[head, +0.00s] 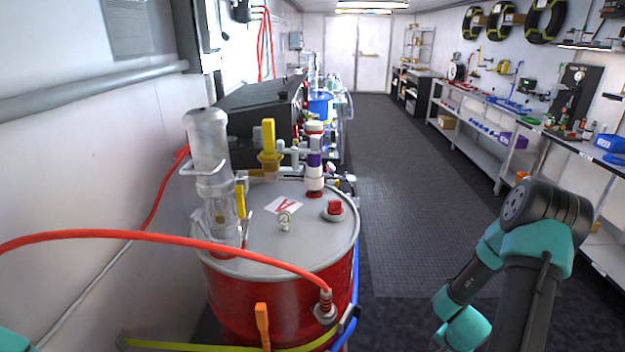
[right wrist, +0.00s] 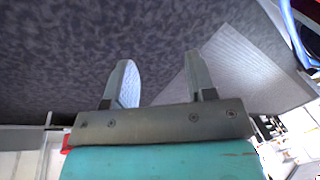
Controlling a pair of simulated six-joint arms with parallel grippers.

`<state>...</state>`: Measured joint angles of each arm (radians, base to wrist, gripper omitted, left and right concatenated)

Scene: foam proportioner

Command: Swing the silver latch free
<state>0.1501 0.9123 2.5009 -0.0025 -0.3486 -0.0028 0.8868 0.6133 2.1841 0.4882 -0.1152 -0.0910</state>
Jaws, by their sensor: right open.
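A red drum (head: 275,300) with a grey lid (head: 270,240) stands at left of centre in the head view. I cannot clearly single out the silver latch. A small metallic piece (head: 349,318) shows at the drum's right front side, beside the silver hose fitting (head: 325,308), but it is too small to identify. My right gripper (right wrist: 157,82) is open and empty in the right wrist view, over dark floor. In the head view my right arm is at lower right, clear of the drum, its gripper not visible. My left gripper is not in view.
An orange-red hose (head: 150,237) arches across the drum's front. A clear cylinder (head: 210,150), a yellow-handled valve (head: 269,145) and a red cap (head: 334,208) stand on the lid. A yellow strap (head: 200,346) runs low in front. The aisle floor (head: 400,190) is open.

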